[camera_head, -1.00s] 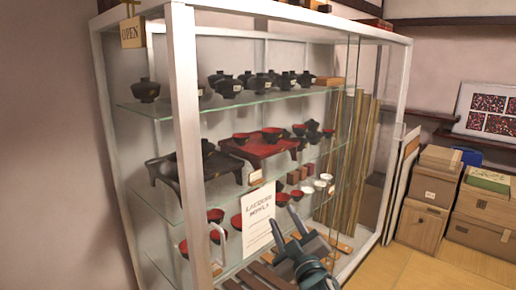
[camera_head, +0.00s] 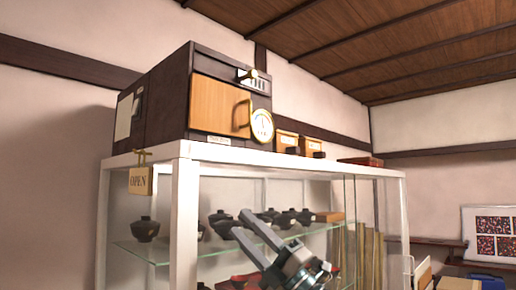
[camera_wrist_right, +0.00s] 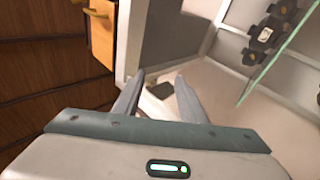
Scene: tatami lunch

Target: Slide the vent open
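The vent (camera_head: 256,82) is a small slotted plate with a brass knob (camera_head: 249,75), high on the front of a dark wooden box (camera_head: 165,100) on top of the white display cabinet (camera_head: 225,152). Whether its slots are open is too small to tell. My right gripper (camera_head: 239,221) is in front of the cabinet's upper glass shelf, well below the vent. Its fingers are apart with nothing between them; they also show apart in the right wrist view (camera_wrist_right: 160,77). The vent does not show clearly in the right wrist view. My left gripper is not in view.
Black bowls (camera_head: 145,229) are on the glass shelf, and an OPEN sign (camera_head: 140,181) hangs at the cabinet's left corner.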

